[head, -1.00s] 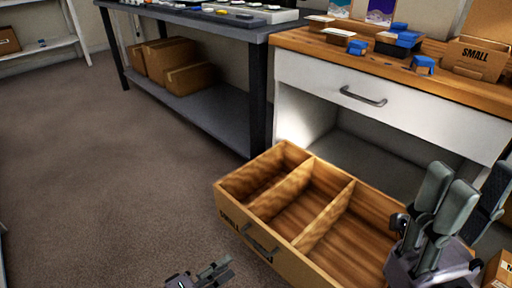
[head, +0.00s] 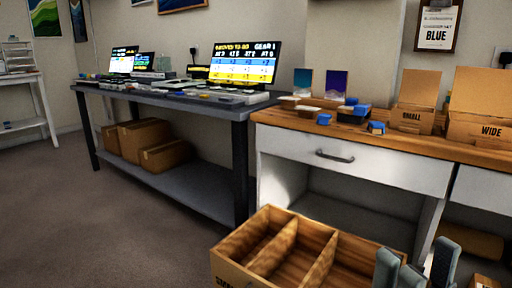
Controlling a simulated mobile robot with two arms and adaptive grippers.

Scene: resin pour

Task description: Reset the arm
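My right gripper (head: 422,262) shows at the bottom right of the head view, with only its grey fingers in the frame. The fingers point up and stand apart with a gap between them, and I see nothing held there. They overlap the right end of a wooden drawer box (head: 232,270) in the picture; I cannot tell whether they touch it. My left gripper is out of view.
The drawer box has several empty compartments. Behind it stands a white cabinet (head: 385,172) with a wooden top, small blue-lidded items and cardboard boxes marked SMALL (head: 411,117) and WIDE (head: 490,130). A dark workbench (head: 190,104) carries screens. The floor at left is clear.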

